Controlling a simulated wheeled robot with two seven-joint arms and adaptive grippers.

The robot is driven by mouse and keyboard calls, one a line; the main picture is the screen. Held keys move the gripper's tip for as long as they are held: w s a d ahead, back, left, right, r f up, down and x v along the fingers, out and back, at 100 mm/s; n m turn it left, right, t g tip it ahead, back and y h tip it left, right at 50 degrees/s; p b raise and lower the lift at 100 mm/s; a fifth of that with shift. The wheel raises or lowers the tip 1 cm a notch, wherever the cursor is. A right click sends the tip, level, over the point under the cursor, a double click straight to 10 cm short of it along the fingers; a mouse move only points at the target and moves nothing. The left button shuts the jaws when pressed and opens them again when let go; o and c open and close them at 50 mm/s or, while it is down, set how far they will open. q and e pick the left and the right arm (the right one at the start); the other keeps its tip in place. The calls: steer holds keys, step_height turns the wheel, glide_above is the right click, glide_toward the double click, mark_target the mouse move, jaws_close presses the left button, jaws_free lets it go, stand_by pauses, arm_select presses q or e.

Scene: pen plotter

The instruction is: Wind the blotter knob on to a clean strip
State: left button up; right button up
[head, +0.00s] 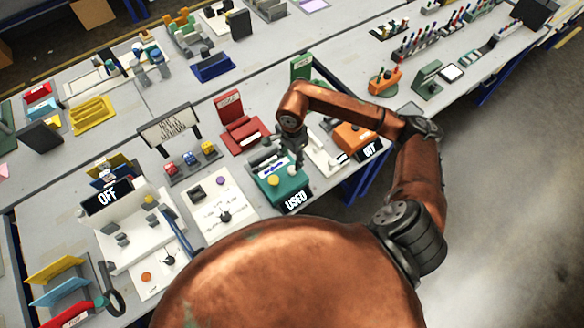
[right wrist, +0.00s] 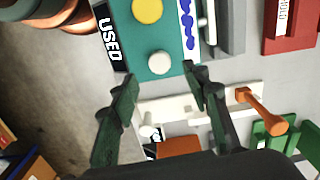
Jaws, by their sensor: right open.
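The blotter is a teal box (head: 280,194) in front of me with a black sign reading USED (head: 296,201). On its top are a yellow button (head: 274,180) and a round white knob, which shows clearly in the right wrist view (right wrist: 159,63). A white strip with blue blots (right wrist: 187,25) runs along the box beside them. My right gripper (head: 295,163) is over the blotter. In the right wrist view its open fingers (right wrist: 159,76) stand apart on either side of the knob; I cannot tell whether they touch it. My left gripper is out of view.
A white plotter sheet (head: 218,205) lies to the left. An orange-handled lever (right wrist: 262,110) shows near the fingers.

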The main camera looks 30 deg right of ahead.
mark_target(292, 169)
steer(key=shift+d+f, duration=0.15)
steer(key=shift+f, duration=0.3)
step_height(292, 169, down, 7)
steer(key=shift+r+p, duration=0.1)
steer(key=shift+p, duration=0.25)
steer(key=c, duration=1.2)
